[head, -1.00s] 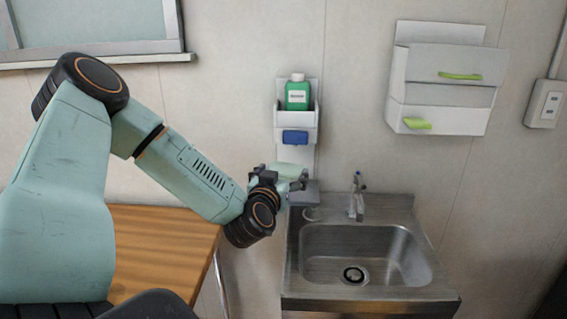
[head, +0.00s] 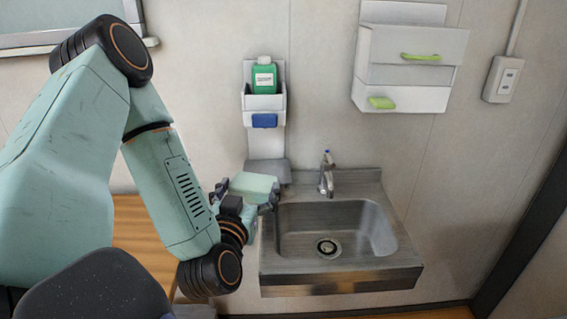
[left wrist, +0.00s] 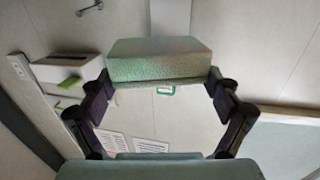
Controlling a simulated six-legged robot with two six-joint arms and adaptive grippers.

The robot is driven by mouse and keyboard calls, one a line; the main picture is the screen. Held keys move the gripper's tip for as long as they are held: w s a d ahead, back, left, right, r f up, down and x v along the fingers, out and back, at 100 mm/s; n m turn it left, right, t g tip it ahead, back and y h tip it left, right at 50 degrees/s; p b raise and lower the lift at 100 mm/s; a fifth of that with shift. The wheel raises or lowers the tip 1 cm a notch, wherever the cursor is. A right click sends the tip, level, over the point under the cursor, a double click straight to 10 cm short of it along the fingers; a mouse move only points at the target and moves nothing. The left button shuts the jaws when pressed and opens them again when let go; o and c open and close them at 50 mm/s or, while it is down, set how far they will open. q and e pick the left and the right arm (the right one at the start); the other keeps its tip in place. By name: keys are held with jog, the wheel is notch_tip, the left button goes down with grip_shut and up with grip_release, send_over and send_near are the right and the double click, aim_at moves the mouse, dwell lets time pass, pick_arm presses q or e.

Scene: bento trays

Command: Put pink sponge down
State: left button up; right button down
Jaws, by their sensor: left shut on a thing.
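My left gripper (head: 246,196) is shut on a pale green, sponge-like block (head: 254,186). In the left wrist view, the block (left wrist: 158,58) sits between the two fingertips of the gripper (left wrist: 160,82), with a faint pinkish tint on its upper face. No clearly pink sponge shows. In the head view, the block is at the left end of the metal sink (head: 390,190), in front of a grey piece at the sink's back left corner. I cannot tell whether the block touches anything below. My right gripper is not in view.
A wall holder (head: 251,104) carries a green bottle (head: 264,76) and a blue item (head: 264,121). A tap (head: 326,175) stands behind the basin. A white wall box (head: 408,52) has two green items. A wooden table (head: 135,230) is left. The basin looks empty.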

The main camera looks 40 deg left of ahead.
pick_arm(q)
jog(key=shift+w, duration=0.1)
jog(key=shift+w+d+f, duration=0.15)
jog(key=shift+d, duration=0.1)
jog(key=w+d+m+t+h+b, duration=0.1)
jog(key=w+d+m+t+h, duration=0.1)
jog(key=w+d+m+h, duration=0.25)
jog(key=s+d+f+m+g+h+b, duration=0.1)
jog(key=s+d+f+m+h+b, duration=0.1)
jog(key=d+f+h, duration=0.4)
jog(key=s+d+f+m+g+h+b, duration=0.1)
jog(key=s+d+f+m+h+b, duration=0.2)
jog(key=d+f, duration=0.6)
jog(key=d+m+h+b, duration=0.1)
jog(key=m+h+b, duration=0.1)
jog(key=h+b, duration=0.1)
jog(key=shift+s+d+f+b, duration=0.15)
jog(key=shift+d+f+b, duration=0.2)
jog(key=shift+b, duration=0.3)
